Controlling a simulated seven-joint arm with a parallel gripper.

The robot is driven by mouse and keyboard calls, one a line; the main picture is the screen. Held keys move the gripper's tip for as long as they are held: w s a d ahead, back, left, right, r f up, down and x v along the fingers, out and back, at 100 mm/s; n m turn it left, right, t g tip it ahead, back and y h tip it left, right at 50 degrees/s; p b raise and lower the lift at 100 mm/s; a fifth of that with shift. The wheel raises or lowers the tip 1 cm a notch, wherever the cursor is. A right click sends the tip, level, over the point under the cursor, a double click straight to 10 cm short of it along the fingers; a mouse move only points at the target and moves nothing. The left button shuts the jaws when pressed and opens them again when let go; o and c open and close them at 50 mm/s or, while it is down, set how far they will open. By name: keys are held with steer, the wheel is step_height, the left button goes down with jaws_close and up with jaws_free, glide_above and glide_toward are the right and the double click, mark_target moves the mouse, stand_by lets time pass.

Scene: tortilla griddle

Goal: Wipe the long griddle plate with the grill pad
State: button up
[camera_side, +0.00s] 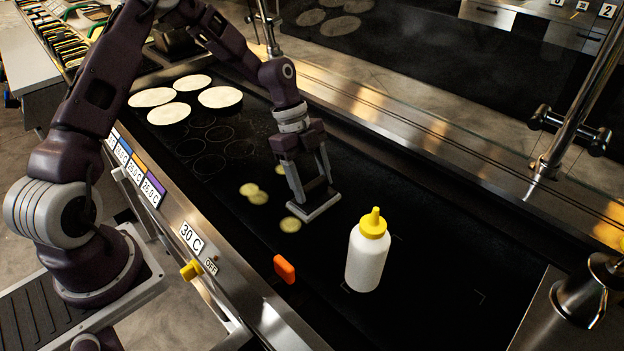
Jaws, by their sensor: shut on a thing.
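The long griddle plate (420,210) is a dark flat surface running from upper left to lower right. My gripper (312,190) is shut on the grill pad (316,207), a flat grey block held low at the plate, about mid-length. It looks to be on or just above the surface; I cannot tell which. Several pale yellow spots (257,197) lie to the left of the pad, and one spot (290,225) is close by its lower left edge.
A white squeeze bottle with a yellow cap (367,255) stands upright on the plate, right of the pad. Several tortillas (220,97) lie at the far left, near dark ring marks. An orange block (284,269) is at the front edge. The plate's right part is mostly clear.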

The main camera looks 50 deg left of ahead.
steer(key=shift+f, duration=0.3)
steer(key=a, duration=0.4)
steer(key=shift+a+f, duration=0.15)
steer(key=shift+a, duration=0.05)
steer(key=shift+d, duration=0.2)
